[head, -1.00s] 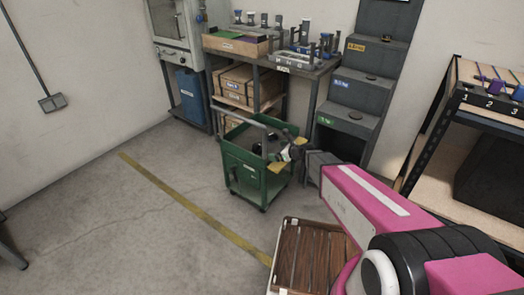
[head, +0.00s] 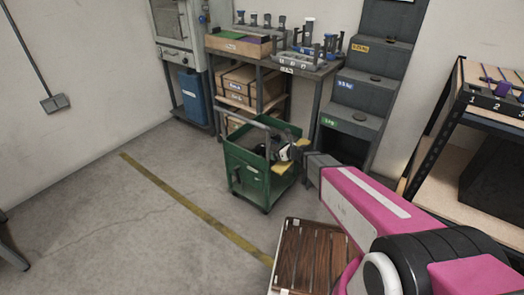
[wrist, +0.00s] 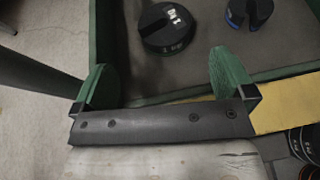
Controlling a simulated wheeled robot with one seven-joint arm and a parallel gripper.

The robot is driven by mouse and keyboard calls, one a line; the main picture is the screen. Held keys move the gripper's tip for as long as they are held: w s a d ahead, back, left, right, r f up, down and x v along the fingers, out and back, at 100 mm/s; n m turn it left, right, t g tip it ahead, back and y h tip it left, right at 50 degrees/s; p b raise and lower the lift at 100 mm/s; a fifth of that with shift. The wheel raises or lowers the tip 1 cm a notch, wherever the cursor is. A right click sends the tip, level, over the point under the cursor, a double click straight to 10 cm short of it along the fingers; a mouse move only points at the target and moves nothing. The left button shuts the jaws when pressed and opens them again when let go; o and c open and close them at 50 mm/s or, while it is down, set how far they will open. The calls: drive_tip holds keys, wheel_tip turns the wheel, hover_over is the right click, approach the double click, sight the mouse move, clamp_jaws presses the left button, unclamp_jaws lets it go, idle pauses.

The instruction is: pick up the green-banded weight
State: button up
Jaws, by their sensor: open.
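In the wrist view, a dark round weight (wrist: 167,28) with white lettering and a slot stands on the floor of the green cart (wrist: 105,40). A dull greenish band seems to run round its side, but the colour is faint. A second dark weight (wrist: 250,12) with a blue band stands to its right. My gripper (wrist: 165,72) is open and empty. Its two green fingertips are apart at the cart's near edge, with the first weight beyond the gap between them. In the head view, the green cart (head: 245,178) holds dark shapes, and my gripper (head: 284,153) is over its right side.
Dark discs (wrist: 308,145), one with a red mark, show at lower right. Behind the cart are a workbench (head: 300,70) and grey steps (head: 350,122). Floor left of the cart is clear.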

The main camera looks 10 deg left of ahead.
sight(261, 147)
drive_tip(key=x, duration=1)
drive_tip(key=shift+w+f, duration=0.3)
drive_tip(key=shift+f, duration=0.05)
drive_tip(key=shift+r, duration=0.1)
drive_tip(key=c, duration=1.4)
drive_tip(key=shift+r, duration=0.1)
